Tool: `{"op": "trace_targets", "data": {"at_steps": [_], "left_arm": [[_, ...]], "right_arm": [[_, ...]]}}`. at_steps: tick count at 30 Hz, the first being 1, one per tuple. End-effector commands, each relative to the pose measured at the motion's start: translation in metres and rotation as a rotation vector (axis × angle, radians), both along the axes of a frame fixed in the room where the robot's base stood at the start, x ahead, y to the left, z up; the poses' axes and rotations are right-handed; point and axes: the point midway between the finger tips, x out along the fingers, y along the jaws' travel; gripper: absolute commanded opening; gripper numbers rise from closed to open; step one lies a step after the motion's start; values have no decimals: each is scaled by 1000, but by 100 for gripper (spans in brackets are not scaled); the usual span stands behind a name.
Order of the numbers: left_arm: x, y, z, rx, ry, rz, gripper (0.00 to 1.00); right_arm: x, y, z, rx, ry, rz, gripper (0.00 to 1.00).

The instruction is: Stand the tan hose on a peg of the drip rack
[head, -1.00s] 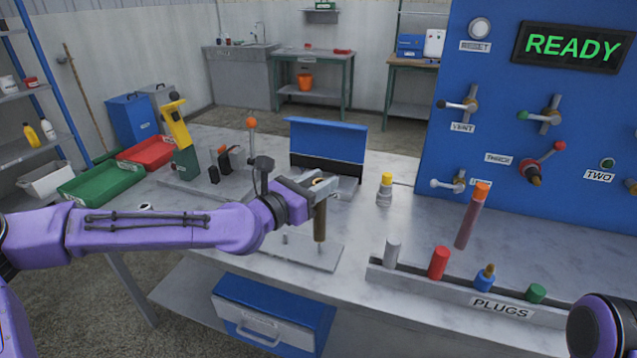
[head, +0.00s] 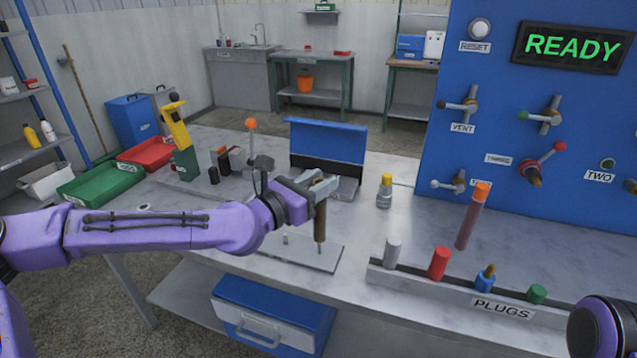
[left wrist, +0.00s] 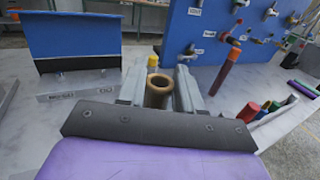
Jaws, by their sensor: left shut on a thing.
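The tan hose (head: 320,222) is a short brown tube held upright in my left gripper (head: 318,186). Its open top end shows between the two fingers in the left wrist view (left wrist: 158,92). The gripper is shut on its upper part. The drip rack (head: 275,249) is a flat grey plate with short upright pegs on the table. The hose's lower end is over the right part of the plate, at a peg. I cannot tell whether the peg is inside the hose. My right gripper is out of view.
A blue-lidded box (head: 328,141) stands behind the hose, and a small yellow-capped bottle (head: 384,193) to its right. The plugs rack (head: 455,292) lies at the front right, with a leaning orange-topped rod (head: 470,222) near it. A blue panel (head: 480,85) rises behind.

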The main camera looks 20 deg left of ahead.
Motion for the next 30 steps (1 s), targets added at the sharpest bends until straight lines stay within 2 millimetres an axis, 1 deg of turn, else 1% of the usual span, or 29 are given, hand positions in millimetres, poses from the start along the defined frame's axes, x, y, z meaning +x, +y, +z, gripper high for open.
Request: {"op": "trace_targets", "data": {"at_steps": [7, 20, 27, 30], "left_arm": [[0, 0, -1, 0, -1, 0, 0], [0, 0, 0, 1, 0, 0, 0], [0, 0, -1, 0, -1, 0, 0], [0, 0, 1, 0, -1, 0, 0]], "right_arm": [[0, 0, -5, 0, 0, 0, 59], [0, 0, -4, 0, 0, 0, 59], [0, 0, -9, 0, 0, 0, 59], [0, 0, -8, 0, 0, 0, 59]]}}
